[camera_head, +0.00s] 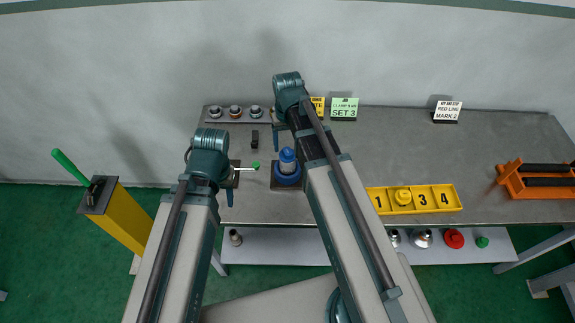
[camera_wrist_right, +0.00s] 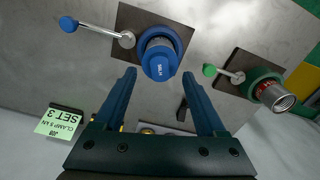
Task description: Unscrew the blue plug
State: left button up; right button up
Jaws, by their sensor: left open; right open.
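The blue plug (camera_head: 288,157) stands upright in a blue vise (camera_head: 287,176) on a dark plate near the table's front edge. In the right wrist view the plug (camera_wrist_right: 161,66) shows small white lettering, and a blue-knobbed lever (camera_wrist_right: 98,30) extends from its vise. My right gripper (camera_wrist_right: 159,73) is open and empty, its fingertips spread to either side of the plug's image; I cannot tell its height above the plug. My left gripper (camera_head: 208,152) is over the green vise area, its fingers mostly hidden by its wrist. The green vise (camera_wrist_right: 262,80) holds a metal pipe piece with a red ring.
A yellow numbered tray (camera_head: 420,198) holds a yellow piece. An orange rack (camera_head: 535,180) stands at the right. A strip with several fittings (camera_head: 238,115) and sign cards (camera_head: 344,108) line the back. A yellow post with a green lever (camera_head: 122,220) stands left of the table.

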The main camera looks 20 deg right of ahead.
jog(key=n, duration=1.1)
jog(key=shift+n, duration=0.3)
jog(key=n, duration=0.3)
jog(key=shift+n, duration=0.4)
jog(key=shift+f+b, duration=1.15)
jog(key=shift+b, duration=0.05)
